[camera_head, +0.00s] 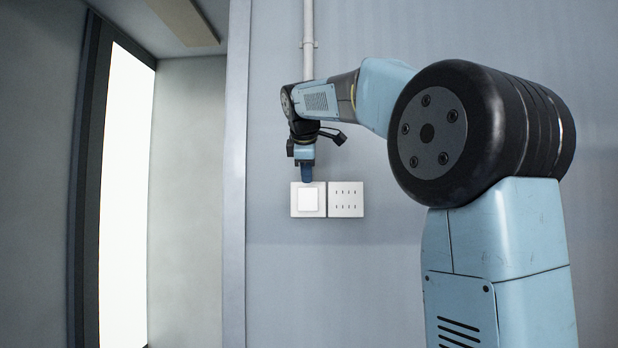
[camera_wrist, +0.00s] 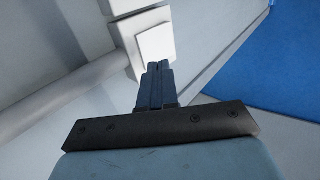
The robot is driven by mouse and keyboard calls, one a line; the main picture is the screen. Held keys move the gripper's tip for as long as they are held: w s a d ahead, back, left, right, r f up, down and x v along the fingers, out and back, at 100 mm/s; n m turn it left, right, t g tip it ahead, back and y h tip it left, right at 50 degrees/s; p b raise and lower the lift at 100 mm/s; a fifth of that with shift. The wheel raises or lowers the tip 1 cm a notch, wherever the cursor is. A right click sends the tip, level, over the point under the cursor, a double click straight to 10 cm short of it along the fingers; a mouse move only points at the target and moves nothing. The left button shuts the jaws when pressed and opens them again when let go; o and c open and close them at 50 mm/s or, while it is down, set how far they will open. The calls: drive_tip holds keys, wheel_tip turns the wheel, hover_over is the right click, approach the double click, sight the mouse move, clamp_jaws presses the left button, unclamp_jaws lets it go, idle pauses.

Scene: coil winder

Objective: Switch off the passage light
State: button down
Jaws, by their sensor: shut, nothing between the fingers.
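A white light switch (camera_head: 308,200) with a square rocker is mounted on the grey wall, on the left of a pair of plates. My gripper (camera_head: 307,178) points down at the upper edge of the switch in the head view; its tip overlaps the top of the plate. In the wrist view the shut fingers (camera_wrist: 155,68) are empty and point toward the white switch plate (camera_wrist: 157,42). I cannot tell whether the fingertips touch the switch.
A white socket plate (camera_head: 346,200) sits directly right of the switch. A vertical conduit (camera_head: 308,40) runs down the wall above the plates. On the left, past a wall edge (camera_head: 234,180), a passage has a bright panel (camera_head: 125,200) and a ceiling fixture (camera_head: 185,20).

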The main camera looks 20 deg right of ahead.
drive_tip(key=w+v, duration=0.1)
drive_tip(key=v, duration=0.8)
drive_tip(key=shift+r, duration=0.5)
drive_tip(key=shift+s, duration=0.15)
drive_tip(key=s+f+m+y, duration=0.1)
drive_tip(key=s+f+m, duration=0.3)
drive_tip(key=s+f, duration=0.6)
drive_tip(key=s+f+m+g+y, duration=0.1)
drive_tip(key=s+f+m, duration=0.4)
drive_tip(key=f, duration=1.2)
drive_tip(key=s+f+m+g+y, duration=0.1)
drive_tip(key=s+f+m, duration=0.3)
drive_tip(key=s+f, duration=1)
drive_tip(key=shift+s+f+m, duration=0.2)
drive_tip(key=shift+s+m, duration=0.15)
drive_tip(key=shift+m, duration=0.05)
drive_tip(key=shift+a, duration=0.1)
